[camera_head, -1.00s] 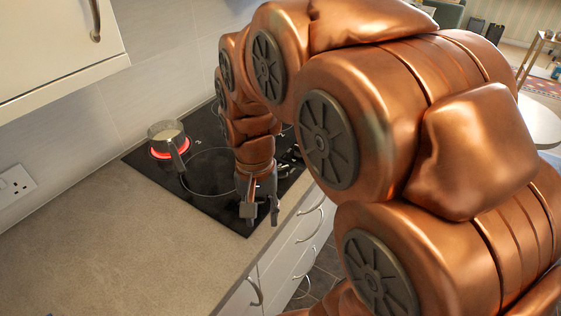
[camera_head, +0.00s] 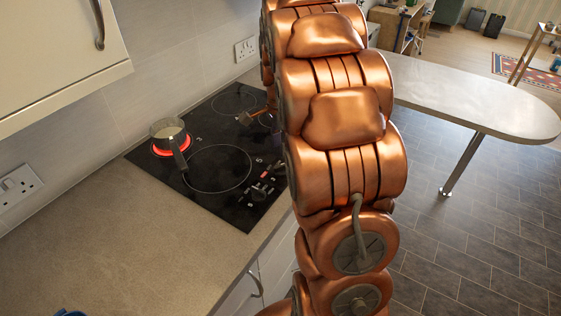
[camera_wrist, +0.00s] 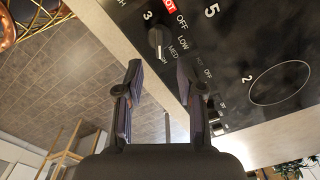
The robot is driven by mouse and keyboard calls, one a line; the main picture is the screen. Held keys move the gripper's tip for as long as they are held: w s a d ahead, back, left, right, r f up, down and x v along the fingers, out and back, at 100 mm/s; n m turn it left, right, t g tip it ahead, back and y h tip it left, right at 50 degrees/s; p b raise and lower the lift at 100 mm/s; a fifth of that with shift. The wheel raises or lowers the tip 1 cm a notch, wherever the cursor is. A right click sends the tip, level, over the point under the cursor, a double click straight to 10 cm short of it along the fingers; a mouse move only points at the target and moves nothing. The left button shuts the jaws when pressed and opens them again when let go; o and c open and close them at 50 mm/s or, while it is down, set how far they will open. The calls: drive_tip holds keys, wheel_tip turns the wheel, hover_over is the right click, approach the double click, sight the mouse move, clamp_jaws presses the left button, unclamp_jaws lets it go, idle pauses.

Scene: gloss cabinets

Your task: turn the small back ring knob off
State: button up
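In the head view, a small grey saucepan (camera_head: 168,138) stands on a glowing red ring (camera_head: 162,151) of the black hob (camera_head: 205,199). The control knobs (camera_head: 263,182) sit along the hob's right side. In the wrist view, one dark knob (camera_wrist: 156,40) lies just beyond my fingertips, with OFF, LOW and MED printed beside it. More knobs are partly hidden behind the right finger. Which knob serves the small back ring is unclear. My gripper (camera_wrist: 160,72) is open and empty, its fingers apart and not visibly touching a knob. My arm mostly hides it in the head view.
The beige counter (camera_head: 110,220) is clear in front of the hob. Drawers with handles (camera_head: 256,284) lie below. A rounded grey tabletop (camera_head: 480,105) stands at the right over dark floor tiles. A wall socket (camera_head: 245,49) is behind the hob.

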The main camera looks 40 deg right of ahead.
sight(280, 165)
drive_tip(key=shift+f+p, duration=1.15)
drive_tip(key=shift+f, duration=2.55)
drive_tip(key=shift+c, duration=0.3)
clamp_jaws()
